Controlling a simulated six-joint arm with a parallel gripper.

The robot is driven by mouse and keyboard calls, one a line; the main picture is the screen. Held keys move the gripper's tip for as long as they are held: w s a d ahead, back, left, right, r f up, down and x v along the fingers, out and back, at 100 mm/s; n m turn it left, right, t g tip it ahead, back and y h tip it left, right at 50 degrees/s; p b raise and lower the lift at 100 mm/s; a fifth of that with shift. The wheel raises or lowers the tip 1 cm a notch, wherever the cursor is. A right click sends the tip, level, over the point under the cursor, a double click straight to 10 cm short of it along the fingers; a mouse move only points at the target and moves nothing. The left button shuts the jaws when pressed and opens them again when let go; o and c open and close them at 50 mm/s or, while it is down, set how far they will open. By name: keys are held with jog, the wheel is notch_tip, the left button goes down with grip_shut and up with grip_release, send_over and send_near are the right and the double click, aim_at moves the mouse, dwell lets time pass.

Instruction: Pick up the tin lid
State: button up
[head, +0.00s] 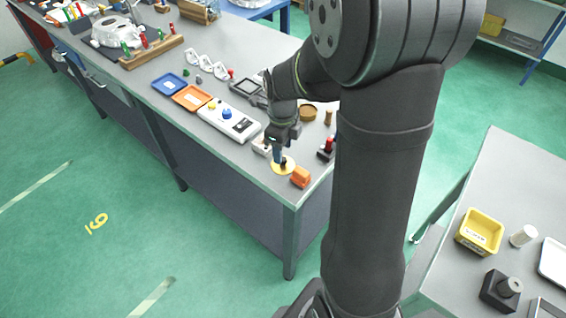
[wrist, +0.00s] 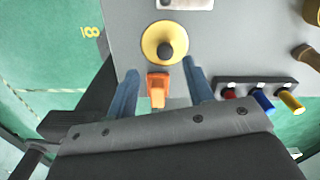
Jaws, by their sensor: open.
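The tin lid appears to be the yellow disc with a dark round knob; it lies on the grey bench near its front corner in the head view (head: 287,170). In the wrist view the lid (wrist: 148,39) is at the top centre, just beyond the fingertips. My gripper (head: 280,160) is low over the lid in the head view and hides its knob. In the wrist view my gripper (wrist: 160,67) has its two blue-grey fingers apart, with nothing held. The height between fingertips and lid is hard to tell.
An orange block (head: 301,177) sits beside the lid near the bench corner; it appears between the fingers in the wrist view (wrist: 158,82). A dark rack with red, blue and yellow pieces (wrist: 262,98) is to the right. A white control box (head: 228,120) is to the left.

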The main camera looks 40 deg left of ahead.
aim_at(283, 159)
jog(key=shift+w+a+f, duration=0.1)
jog(key=shift+w+f, duration=0.1)
jog(key=shift+f, duration=1.15)
jog(key=shift+w+a+f, duration=0.1)
jog(key=shift+w+f, duration=0.05)
jog(key=shift+f, duration=1.2)
grip_shut()
